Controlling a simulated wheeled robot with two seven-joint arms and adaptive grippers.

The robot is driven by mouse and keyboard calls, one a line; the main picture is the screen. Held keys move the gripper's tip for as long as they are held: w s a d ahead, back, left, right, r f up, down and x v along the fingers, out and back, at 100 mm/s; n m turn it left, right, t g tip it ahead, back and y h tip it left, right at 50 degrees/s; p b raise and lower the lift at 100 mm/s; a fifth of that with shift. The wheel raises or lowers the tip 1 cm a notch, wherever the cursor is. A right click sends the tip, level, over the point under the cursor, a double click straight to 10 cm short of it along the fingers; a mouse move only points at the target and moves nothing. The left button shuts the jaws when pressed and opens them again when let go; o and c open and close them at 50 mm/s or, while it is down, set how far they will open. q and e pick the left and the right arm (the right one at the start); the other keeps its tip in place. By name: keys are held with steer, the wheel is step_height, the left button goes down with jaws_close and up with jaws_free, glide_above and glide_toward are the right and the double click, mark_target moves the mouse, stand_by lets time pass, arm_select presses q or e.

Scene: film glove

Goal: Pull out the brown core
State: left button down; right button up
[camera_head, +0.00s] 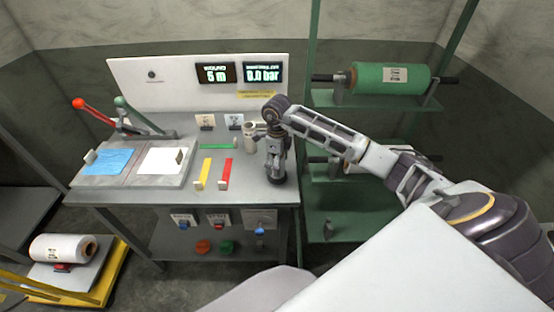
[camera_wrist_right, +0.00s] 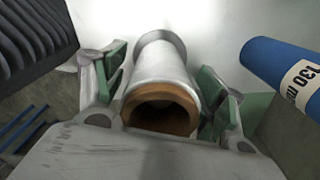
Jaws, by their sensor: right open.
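In the right wrist view a white film roll (camera_wrist_right: 162,68) points its near end at me. The brown core (camera_wrist_right: 165,92) shows as a ring around a dark hollow at that end. My right gripper (camera_wrist_right: 163,75) is open, with one green-padded finger on each side of the roll. In the head view my right arm reaches over the grey workbench (camera_head: 150,192) to a small pale roll (camera_head: 250,138). The fingers are too small to make out there. My left gripper is out of view.
A blue roll (camera_wrist_right: 282,68) with a label lies to the right in the wrist view. In the head view a green roll (camera_head: 382,78) sits on the rack at right. Yellow (camera_head: 202,173) and red (camera_head: 225,172) bars lie on the bench. A white roll (camera_head: 62,248) is at lower left.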

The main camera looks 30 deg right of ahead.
steer(key=c, duration=1.1)
steer(key=shift+r+p, duration=3.2)
steer(key=shift+r, duration=3)
steer(key=shift+r, duration=0.2)
steer(key=shift+r, duration=1.35)
